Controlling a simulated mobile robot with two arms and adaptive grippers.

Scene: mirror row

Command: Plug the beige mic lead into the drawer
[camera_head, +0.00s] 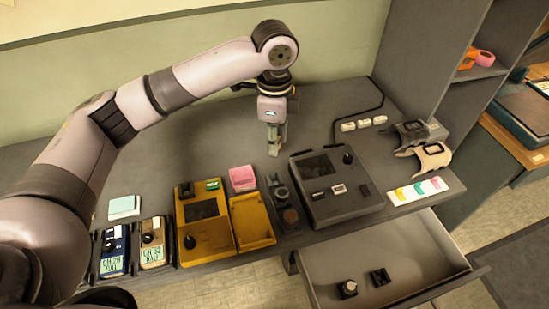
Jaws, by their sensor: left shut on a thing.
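My left gripper (274,143) points down over the back of the grey desk, behind the gap between the yellow unit and the dark console. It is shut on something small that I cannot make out. A beige hand mic-like item (432,158) lies at the desk's right end, with a darker one (411,131) behind it. I cannot trace a beige lead. The drawer (438,258) is pulled open below the desk's right part. Inside are a small knobbed piece (348,288) and a small black block (380,277). My right gripper is out of view.
A yellow unit (207,238), a dark console (338,207) and two small handsets (114,250) (153,243) line the desk's front. A black cable (371,86) crosses the back near white blocks (363,124). A shelf unit (425,60) stands right. The back left desk is clear.

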